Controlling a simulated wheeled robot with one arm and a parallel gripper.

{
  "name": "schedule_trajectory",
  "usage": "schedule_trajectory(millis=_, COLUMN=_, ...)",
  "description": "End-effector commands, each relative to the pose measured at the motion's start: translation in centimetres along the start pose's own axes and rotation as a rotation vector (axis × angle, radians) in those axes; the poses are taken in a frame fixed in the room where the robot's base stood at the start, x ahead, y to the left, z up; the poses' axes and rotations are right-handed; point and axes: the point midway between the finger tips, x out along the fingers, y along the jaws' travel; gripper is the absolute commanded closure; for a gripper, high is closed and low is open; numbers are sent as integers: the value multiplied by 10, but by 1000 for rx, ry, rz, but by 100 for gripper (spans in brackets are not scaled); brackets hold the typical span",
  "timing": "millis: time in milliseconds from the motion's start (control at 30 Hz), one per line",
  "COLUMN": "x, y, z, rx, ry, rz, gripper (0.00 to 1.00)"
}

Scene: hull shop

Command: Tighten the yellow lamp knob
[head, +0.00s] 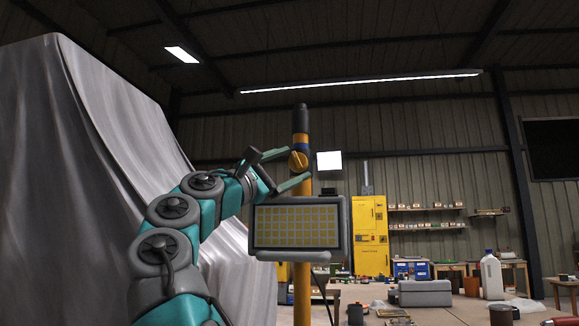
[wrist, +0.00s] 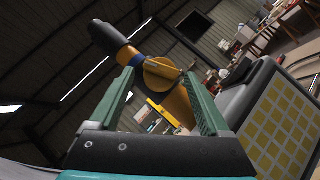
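The yellow lamp knob (head: 298,161) is a round orange-yellow disc with a raised grip bar, on the side of an upright yellow lamp pole (head: 302,215) below a blue band. It also shows in the wrist view (wrist: 158,72). My gripper (head: 297,164) reaches up to it from the left with teal fingers spread, one above the knob and one below. In the wrist view my gripper (wrist: 160,76) has the knob between its fingertips, with a gap visible on each side. I cannot tell how deep the knob sits between them.
The lamp head (head: 298,227), a grey-framed panel of yellow cells, hangs on the pole just below my gripper; it is close on the right in the wrist view (wrist: 280,125). A grey draped cover (head: 85,150) fills the left. A workbench (head: 455,312) with tools stands at lower right.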

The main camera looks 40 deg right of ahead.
Motion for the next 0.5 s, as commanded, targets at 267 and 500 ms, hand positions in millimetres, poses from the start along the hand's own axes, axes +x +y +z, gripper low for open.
schedule_trajectory(millis=267, x=-1, y=0, z=0, rx=0, ry=0, rz=0, gripper=17)
schedule_trajectory(millis=500, x=-20, y=0, z=0, rx=-2, ry=-1, rz=1, gripper=17)
